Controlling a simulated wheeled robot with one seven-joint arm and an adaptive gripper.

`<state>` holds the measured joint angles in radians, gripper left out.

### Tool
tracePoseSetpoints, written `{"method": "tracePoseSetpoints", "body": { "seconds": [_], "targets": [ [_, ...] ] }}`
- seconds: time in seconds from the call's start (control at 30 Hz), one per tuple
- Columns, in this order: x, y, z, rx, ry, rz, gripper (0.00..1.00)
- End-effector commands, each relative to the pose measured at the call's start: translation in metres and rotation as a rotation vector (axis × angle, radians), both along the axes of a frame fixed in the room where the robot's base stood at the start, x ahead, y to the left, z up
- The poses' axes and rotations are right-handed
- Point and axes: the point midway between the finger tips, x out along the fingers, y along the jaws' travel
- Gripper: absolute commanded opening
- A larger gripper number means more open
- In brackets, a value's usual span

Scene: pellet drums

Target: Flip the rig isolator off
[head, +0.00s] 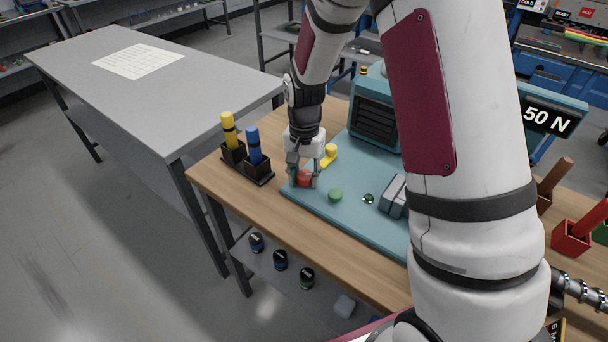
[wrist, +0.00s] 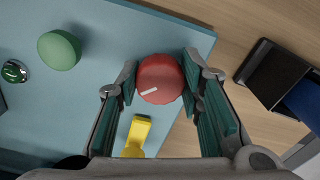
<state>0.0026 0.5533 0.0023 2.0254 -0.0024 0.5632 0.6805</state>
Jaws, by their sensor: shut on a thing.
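The rig isolator appears to be the round red knob (head: 305,177) at the near left corner of the teal rig plate (head: 320,203). In the wrist view the red knob (wrist: 161,72) carries a short white line on its lower left, slanting slightly. My gripper (head: 303,180) points down over it, with one finger on each side. In the wrist view my gripper (wrist: 159,80) is shut on the knob, its pads against the knob's left and right sides. No label for the knob's positions is readable.
A yellow lever (head: 329,155) stands close behind the knob. A green button (head: 335,195) and a small green lamp (head: 368,198) lie to its right. Dark holders with a yellow marker (head: 229,128) and a blue marker (head: 253,146) stand to the left. A grey table (head: 150,85) is beyond.

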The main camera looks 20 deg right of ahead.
Motion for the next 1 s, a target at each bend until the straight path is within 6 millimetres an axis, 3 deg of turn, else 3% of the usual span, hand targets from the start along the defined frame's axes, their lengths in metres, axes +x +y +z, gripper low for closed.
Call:
{"method": "tracePoseSetpoints", "body": {
  "seconds": [0.6,1.0],
  "targets": [
    [-0.0001,-0.0014,0.0004,0.0,-0.001,0.563,0.06],
    [0.0001,-0.0018,0.0005,0.0,-0.002,0.785,0.06]
  ]
}}
